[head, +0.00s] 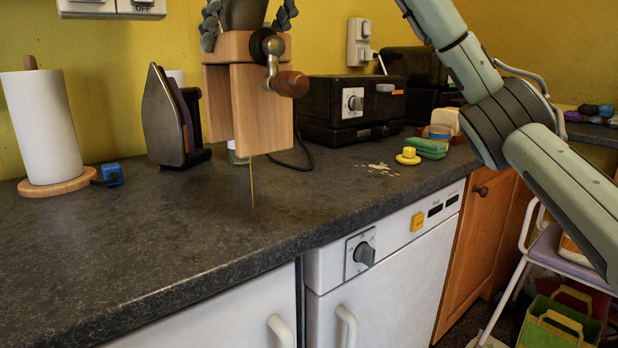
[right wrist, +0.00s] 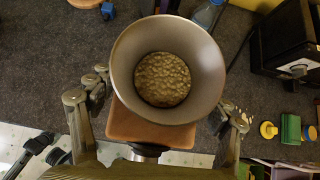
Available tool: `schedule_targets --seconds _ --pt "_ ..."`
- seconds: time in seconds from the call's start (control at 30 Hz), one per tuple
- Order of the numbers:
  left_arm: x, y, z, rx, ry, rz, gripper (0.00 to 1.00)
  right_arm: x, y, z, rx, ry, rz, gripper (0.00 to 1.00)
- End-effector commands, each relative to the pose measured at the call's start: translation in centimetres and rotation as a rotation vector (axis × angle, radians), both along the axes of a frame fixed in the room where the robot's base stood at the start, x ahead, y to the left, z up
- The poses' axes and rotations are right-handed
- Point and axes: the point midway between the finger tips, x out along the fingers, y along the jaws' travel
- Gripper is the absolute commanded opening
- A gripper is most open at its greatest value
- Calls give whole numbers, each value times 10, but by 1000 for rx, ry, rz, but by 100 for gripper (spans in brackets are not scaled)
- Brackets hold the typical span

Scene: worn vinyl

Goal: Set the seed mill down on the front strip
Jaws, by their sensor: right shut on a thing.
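The seed mill (head: 262,105) has a pale wooden body, a crank with a brown wooden knob and a grey hopper. It hangs upright above the dark worktop (head: 150,245). Right wrist view: its round hopper (right wrist: 208,55) holds small brownish grains. My right gripper (right wrist: 160,108) is shut on the mill, with a finger at each side; in the head view only dark finger parts show at the top edge. A thin yellowish upright line (head: 252,185) runs from under the mill to the worktop, near its front part. No marked strip is clearly visible.
A paper towel roll (head: 42,125), a blue block (head: 112,174) and an iron (head: 165,120) stand behind and left. A black appliance (head: 350,105), a yellow knobbed piece (head: 408,156), a green sponge (head: 428,147) and pale crumbs (head: 372,168) are to the right. The front worktop is clear.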

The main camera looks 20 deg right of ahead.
Motion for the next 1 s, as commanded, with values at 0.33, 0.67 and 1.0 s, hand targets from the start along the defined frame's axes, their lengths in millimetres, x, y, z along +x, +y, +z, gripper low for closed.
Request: schedule_targets --seconds 0.33,0.67,1.0 --pt "0 0 1 0 -2 0 26 15 -27 -16 4 -2 -2 17" --pt "-1 0 -4 -2 5 -1 26 44 -80 -53 4 -4 -1 17" --pt "-3 0 -12 -3 13 -1 26 56 -101 -71 3 -6 2 17"
